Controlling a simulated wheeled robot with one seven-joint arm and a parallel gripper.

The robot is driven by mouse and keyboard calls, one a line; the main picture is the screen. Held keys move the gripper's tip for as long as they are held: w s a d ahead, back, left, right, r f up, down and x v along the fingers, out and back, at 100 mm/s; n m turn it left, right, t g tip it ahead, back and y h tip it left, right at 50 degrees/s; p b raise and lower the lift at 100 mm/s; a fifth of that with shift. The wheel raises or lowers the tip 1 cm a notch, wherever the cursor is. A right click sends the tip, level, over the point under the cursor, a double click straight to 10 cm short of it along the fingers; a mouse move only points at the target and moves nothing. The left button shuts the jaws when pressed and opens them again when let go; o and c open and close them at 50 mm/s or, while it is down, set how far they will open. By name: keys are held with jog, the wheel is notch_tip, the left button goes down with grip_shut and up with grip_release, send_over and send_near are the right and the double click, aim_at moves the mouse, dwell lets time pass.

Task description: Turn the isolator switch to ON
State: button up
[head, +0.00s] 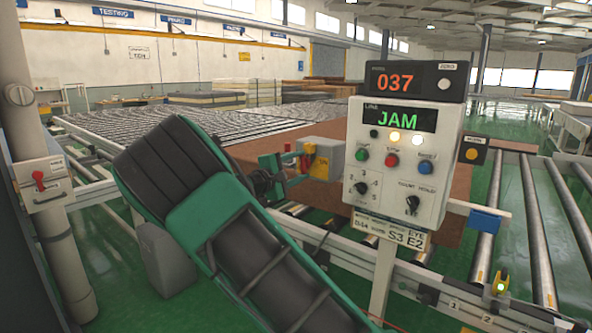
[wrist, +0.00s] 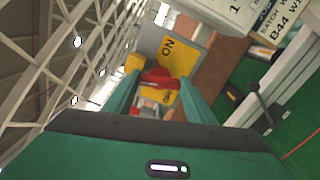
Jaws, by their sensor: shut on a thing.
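In the head view my gripper (head: 290,162) reaches the box from the left. Which label the handle points to is hard to tell.
The control panel (head: 403,190) stands close to the right of the switch, its display (head: 398,119) reading JAM and a counter (head: 394,82) above reading 037. Conveyor rollers (head: 540,230) run at right. A post with a small red-knobbed box (head: 43,183) stands at left.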

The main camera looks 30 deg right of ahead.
jog(key=shift+f+m, duration=0.25)
jog(key=shift+m, duration=1.15)
jog(key=shift+s, duration=0.1)
jog(key=o, duration=1)
jog(key=shift+o, duration=0.2)
jog(key=shift+r, duration=0.1)
jog(key=v, duration=1)
jog(key=shift+a, duration=0.4)
